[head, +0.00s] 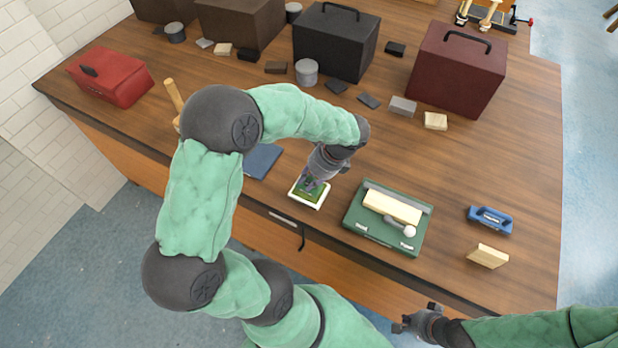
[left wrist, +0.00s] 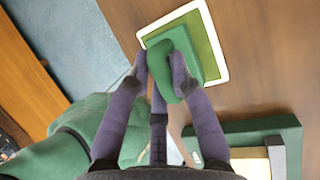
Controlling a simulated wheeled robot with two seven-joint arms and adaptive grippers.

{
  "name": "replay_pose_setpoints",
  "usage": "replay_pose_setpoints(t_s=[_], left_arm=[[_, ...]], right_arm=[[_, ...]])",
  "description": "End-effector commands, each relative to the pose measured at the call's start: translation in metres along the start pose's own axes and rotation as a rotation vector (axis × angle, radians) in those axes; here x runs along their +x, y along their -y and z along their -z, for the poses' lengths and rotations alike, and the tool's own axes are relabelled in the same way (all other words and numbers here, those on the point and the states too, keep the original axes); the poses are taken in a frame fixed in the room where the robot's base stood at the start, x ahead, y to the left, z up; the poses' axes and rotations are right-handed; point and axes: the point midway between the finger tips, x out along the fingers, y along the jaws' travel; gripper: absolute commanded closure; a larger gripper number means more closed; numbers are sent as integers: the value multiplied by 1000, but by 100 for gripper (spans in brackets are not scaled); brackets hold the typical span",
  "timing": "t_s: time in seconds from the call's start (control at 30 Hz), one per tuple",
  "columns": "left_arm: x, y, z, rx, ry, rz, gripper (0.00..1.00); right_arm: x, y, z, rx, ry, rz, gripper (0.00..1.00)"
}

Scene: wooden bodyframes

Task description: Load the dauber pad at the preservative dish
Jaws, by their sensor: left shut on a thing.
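My left gripper (head: 314,184) is over the preservative dish (head: 298,201), a shallow white-rimmed square with a yellow-green inside. The dauber's flat square pad lies within the rim of the dish (left wrist: 222,72). I cannot tell whether the pad's underside touches the dish, as it is hidden. My right gripper (head: 402,327) is off the table's front edge at the lower right, and its jaws are too small to judge.
Right of the dish, a green board (head: 372,236) holds a pale wood block (head: 392,207) and a white-headed tool (head: 408,231). A blue tool (head: 490,219) and a wood block (head: 488,256) lie farther right. Large boxes (head: 335,42) stand at the back.

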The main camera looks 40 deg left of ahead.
Motion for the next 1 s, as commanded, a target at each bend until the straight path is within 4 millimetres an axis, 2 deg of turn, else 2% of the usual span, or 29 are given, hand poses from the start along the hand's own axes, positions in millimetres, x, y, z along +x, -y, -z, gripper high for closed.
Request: replay_pose_setpoints(t_s=[0.6,1.0], left_arm=[[1,-1,1,3,-1,-4,100],[-24,-6,-10,2,0,-2,100]], right_arm=[[-1,0,0,0,0,0,100],[-24,9,-1,0,0,0,100]])
